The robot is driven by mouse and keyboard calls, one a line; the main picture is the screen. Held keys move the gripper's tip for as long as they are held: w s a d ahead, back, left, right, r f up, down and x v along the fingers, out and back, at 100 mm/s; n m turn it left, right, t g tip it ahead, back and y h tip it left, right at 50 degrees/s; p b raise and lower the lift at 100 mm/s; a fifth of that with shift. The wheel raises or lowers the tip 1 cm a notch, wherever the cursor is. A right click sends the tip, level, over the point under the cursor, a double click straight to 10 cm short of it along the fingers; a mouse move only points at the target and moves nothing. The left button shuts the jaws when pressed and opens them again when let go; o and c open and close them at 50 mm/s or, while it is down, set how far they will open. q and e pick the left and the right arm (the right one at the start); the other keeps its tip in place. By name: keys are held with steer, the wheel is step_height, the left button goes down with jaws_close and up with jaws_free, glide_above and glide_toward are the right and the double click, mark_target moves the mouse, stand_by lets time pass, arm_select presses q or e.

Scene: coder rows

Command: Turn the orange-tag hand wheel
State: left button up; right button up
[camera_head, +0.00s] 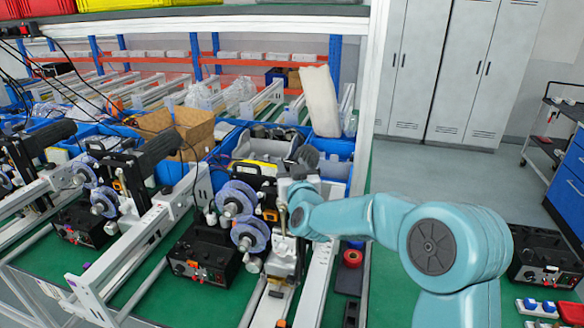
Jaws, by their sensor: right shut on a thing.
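My right arm comes in from the right, and its gripper (286,212) is at the front coder machine, beside two purple-and-grey reels (237,199). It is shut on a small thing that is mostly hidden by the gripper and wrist. Small orange parts (270,215) show just left of the gripper, but I cannot tell whether one is the tag. I cannot make out the hand wheel clearly. My left gripper is not in view.
A black control box (203,258) stands below the reels. More coder machines (100,200) stand in rows to the left. Blue bins and a cardboard box (178,130) are behind. Grey lockers (455,70) stand far back.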

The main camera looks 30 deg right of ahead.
steer(key=m+g+h, duration=0.1)
steer(key=m+h+p, duration=0.1)
steer(key=h, duration=0.1)
steer(key=shift+w+a+g, duration=0.15)
steer(key=shift+a+g, duration=0.15)
steer(key=shift+g, duration=0.1)
steer(key=m+g+h+p, duration=0.1)
steer(key=h, duration=0.1)
steer(key=m+g+h+p, duration=0.1)
steer(key=m+g+h, duration=0.1)
steer(key=shift+w+a+m, duration=0.15)
steer(key=shift+m, duration=0.15)
steer(key=shift+w+m+g+h+p, duration=0.1)
steer(key=shift+m+g+h+p, duration=0.15)
steer(key=shift+m+g+h, duration=0.6)
steer(key=shift+m+g+h+p, duration=0.2)
steer(key=shift+m+g+h, duration=0.25)
steer(key=shift+g, duration=0.8)
steer(key=o, duration=1)
steer(key=shift+o, duration=0.2)
